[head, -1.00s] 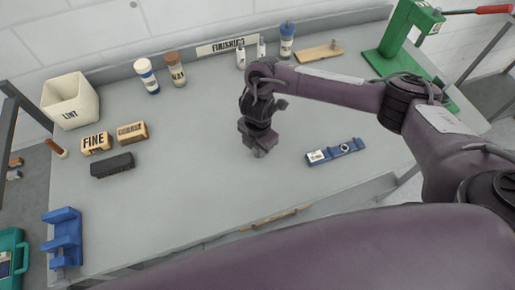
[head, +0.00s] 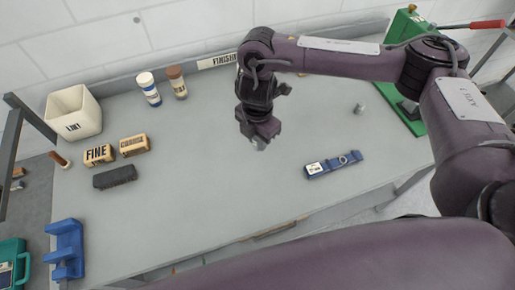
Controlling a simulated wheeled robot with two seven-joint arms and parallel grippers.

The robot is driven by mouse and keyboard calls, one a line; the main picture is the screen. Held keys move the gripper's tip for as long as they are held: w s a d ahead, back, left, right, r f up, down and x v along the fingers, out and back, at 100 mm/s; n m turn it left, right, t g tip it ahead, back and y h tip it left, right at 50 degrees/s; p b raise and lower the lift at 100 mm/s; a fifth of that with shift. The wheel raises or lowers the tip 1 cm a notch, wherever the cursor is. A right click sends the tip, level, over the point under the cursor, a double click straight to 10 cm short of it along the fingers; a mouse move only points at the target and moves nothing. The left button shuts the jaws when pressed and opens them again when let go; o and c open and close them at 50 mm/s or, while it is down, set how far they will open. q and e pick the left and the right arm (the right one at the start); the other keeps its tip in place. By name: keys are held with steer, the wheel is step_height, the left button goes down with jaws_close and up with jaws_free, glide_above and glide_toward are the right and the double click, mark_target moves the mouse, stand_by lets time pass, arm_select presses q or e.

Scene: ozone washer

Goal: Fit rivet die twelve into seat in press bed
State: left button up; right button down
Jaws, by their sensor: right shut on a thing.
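My right gripper (head: 260,138) hangs over the middle of the bench, left of the blue holder. It is shut on a small grey piece (head: 262,144), seemingly the rivet die; only its lower end shows and no number is readable. The green press (head: 405,100) with a red-tipped lever stands at the back right. My right arm hides part of it, and I cannot make out the seat in its bed. A small grey cylinder (head: 360,108) stands on the bench left of the press. My left gripper is not in view.
The blue holder (head: 333,165) with a white label and a ring lies right of the gripper. Blocks (head: 98,154), a black bar (head: 115,177), a LINT bin (head: 73,112) and two bottles (head: 149,89) stand at left and back. The bench's middle is clear.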

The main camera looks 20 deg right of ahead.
step_height(320, 180, up, 9)
steer(key=shift+r, duration=0.1)
steer(key=shift+d+f+m+b, duration=0.2)
steer(key=shift+f+m+b, duration=0.2)
steer(key=shift+m+b, duration=0.25)
steer(key=d+f+m+b, duration=0.2)
steer(key=m+b, duration=0.3)
steer(key=m, duration=0.6)
steer(key=d+f+m+b, duration=0.3)
steer(key=f+m+b, duration=0.1)
steer(key=m, duration=0.7)
steer(key=shift+w+f+b, duration=0.15)
steer(key=shift+w+b, duration=0.15)
steer(key=shift+b, duration=0.2)
steer(key=shift+d+m, duration=0.15)
steer(key=shift+m, duration=0.1)
